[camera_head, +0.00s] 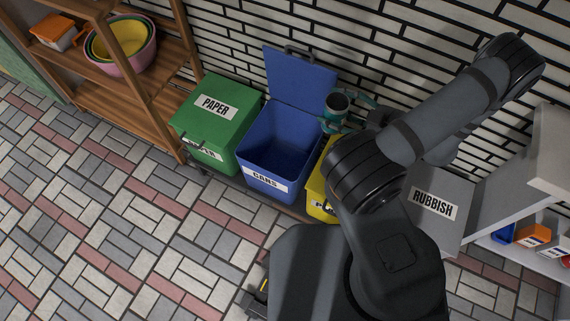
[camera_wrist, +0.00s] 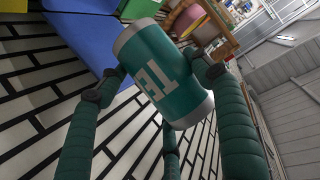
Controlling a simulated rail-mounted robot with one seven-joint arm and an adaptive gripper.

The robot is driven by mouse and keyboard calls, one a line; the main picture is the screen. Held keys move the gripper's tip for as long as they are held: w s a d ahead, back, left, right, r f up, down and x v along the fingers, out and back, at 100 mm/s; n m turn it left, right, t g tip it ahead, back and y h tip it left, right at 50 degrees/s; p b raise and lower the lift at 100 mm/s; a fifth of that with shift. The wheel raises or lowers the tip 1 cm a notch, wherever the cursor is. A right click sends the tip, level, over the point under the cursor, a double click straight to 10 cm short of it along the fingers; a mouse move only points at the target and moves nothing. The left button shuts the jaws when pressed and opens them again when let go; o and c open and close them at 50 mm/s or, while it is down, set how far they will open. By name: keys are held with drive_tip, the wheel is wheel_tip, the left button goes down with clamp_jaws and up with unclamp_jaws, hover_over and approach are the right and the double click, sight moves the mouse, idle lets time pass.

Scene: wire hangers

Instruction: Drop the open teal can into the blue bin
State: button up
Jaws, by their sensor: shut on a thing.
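The teal can (camera_head: 337,103) is held in my gripper (camera_head: 341,115) to the right of the blue bin's opening, above the yellow bin. In the wrist view the teal can (camera_wrist: 163,76) has silver ends and pale lettering, and the teal fingers of my gripper (camera_wrist: 160,85) are shut around it. In the head view its dark open end faces up toward the camera. The blue bin (camera_head: 272,178), labelled CANS, stands with its lid (camera_head: 299,82) raised against the wall. Its inside looks empty from here. The blue also shows in the wrist view (camera_wrist: 84,35).
A green PAPER bin (camera_head: 217,108) with a closed lid stands left of the blue bin. A yellow bin (camera_head: 316,193) is partly hidden by my arm. A grey RUBBISH bin (camera_head: 437,205) is at the right. Wooden shelves (camera_head: 160,80) hold bowls at the left.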

drive_tip(key=w+a+f+b, duration=0.4)
drive_tip(key=f+b, duration=0.4)
drive_tip(key=f, duration=0.3)
drive_tip(key=w+a+f+m+t+h+b, duration=0.1)
drive_tip(key=w+a+f+b, duration=0.3)
drive_tip(key=f+b, duration=0.5)
drive_tip(key=w+a+f+m+b, duration=0.1)
drive_tip(key=w+a+f+b, duration=0.3)
drive_tip(key=f+b, duration=0.4)
wheel_tip(320, 180, down, 5)
drive_tip(key=shift+w+a+r+t+h, duration=0.1)
drive_tip(key=shift+w+a+t+h, duration=0.05)
drive_tip(key=shift+a+t+h, duration=0.25)
drive_tip(key=o, duration=1.2)
drive_tip(key=shift+o, duration=0.2)
drive_tip(key=shift+r, duration=0.1)
wheel_tip(320, 180, up, 10)
